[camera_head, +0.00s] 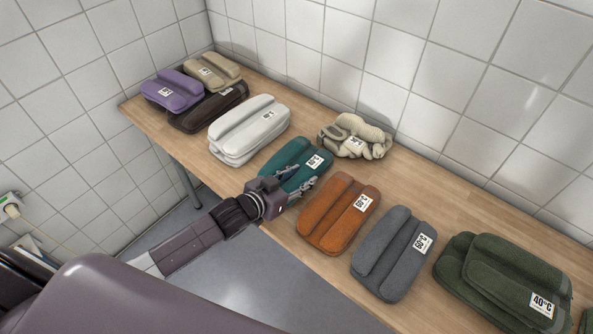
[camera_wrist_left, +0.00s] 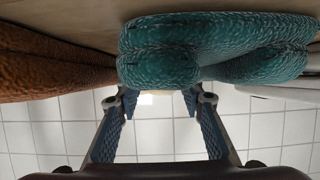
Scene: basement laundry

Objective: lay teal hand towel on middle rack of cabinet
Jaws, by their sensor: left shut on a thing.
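The teal hand towel (camera_head: 290,155) lies folded on the wooden table with a white label on its top. It also fills the upper middle of the left wrist view (camera_wrist_left: 215,65). My left gripper (camera_head: 297,180) reaches in from the left over the table's front edge and is shut on the near end of the towel. Its two fingers (camera_wrist_left: 160,98) show in the wrist view at the towel's end, and part of their contact is hidden. My right gripper is not in view. No cabinet or rack can be seen.
An orange towel (camera_head: 338,212) and a grey towel (camera_head: 385,262) lie right of the teal one. A white stack (camera_head: 250,125) is left, a crumpled beige cloth (camera_head: 352,135) behind. Green towels (camera_head: 500,270) are at right, and purple (camera_head: 172,90), brown and tan ones far left. A tiled wall backs the table.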

